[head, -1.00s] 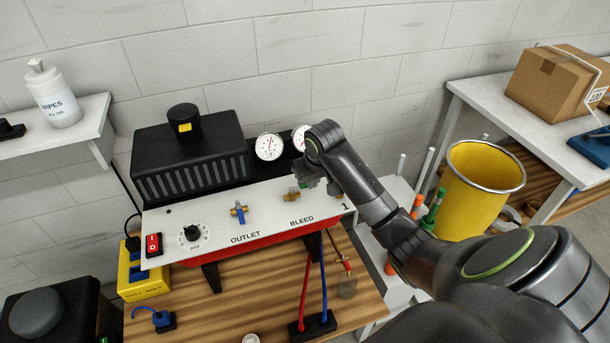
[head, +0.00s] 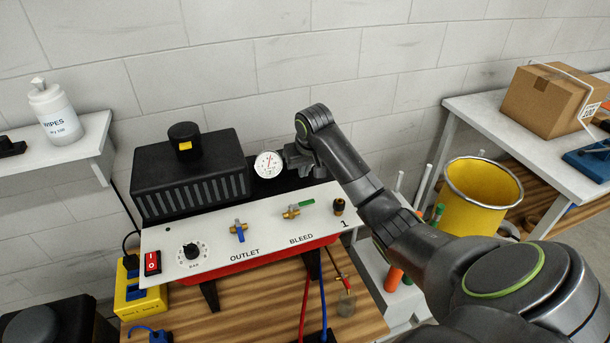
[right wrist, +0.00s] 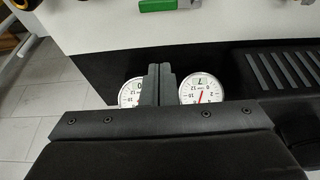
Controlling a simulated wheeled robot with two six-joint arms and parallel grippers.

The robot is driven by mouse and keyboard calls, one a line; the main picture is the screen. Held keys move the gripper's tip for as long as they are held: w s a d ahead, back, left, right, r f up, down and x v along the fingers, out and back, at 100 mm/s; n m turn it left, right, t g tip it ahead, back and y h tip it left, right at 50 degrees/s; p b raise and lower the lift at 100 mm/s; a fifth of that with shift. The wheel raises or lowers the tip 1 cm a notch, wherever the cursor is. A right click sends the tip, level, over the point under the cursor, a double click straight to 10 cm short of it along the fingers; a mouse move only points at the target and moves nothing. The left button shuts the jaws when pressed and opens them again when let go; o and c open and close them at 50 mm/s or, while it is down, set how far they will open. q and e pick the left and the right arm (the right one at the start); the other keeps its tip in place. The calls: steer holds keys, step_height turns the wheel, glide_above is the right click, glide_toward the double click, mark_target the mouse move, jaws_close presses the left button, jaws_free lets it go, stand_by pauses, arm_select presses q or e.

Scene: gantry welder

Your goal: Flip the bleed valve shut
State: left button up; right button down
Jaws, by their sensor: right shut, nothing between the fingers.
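The bleed valve (head: 290,212) is a small brass valve on the white panel top, above the word BLEED. Its green lever (head: 306,204) points to the right, roughly in line with the panel's length. The green lever also shows at the top edge of the right wrist view (right wrist: 158,5). My right gripper (head: 290,158) is behind and above the valve, in front of the gauges, apart from the lever. In the right wrist view its fingers (right wrist: 158,84) are together with nothing between them. My left gripper is not in view.
The outlet valve (head: 239,231) with a blue lever is left of the bleed valve. A dial gauge (head: 268,165) stands behind; another is hidden by my right gripper. A black fitting (head: 338,206) is at the panel's right end. A yellow bin (head: 482,195) stands right.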

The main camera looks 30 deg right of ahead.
mark_target(302, 204)
steer(key=x, duration=0.7)
steer(key=shift+w+a+f+p, duration=0.1)
steer(key=shift+f+p, duration=0.15)
steer(key=shift+p, duration=0.1)
steer(key=shift+f+p, duration=0.25)
steer(key=shift+p, duration=0.15)
steer(key=shift+s+a+p, duration=0.2)
steer(key=shift+s+p, duration=0.25)
steer(key=shift+s, duration=0.5)
steer(key=shift+s+a+p, duration=0.2)
steer(key=shift+s+p, duration=0.25)
steer(key=shift+s, duration=0.5)
steer(key=shift+f, duration=0.1)
steer(key=shift+a, duration=0.1)
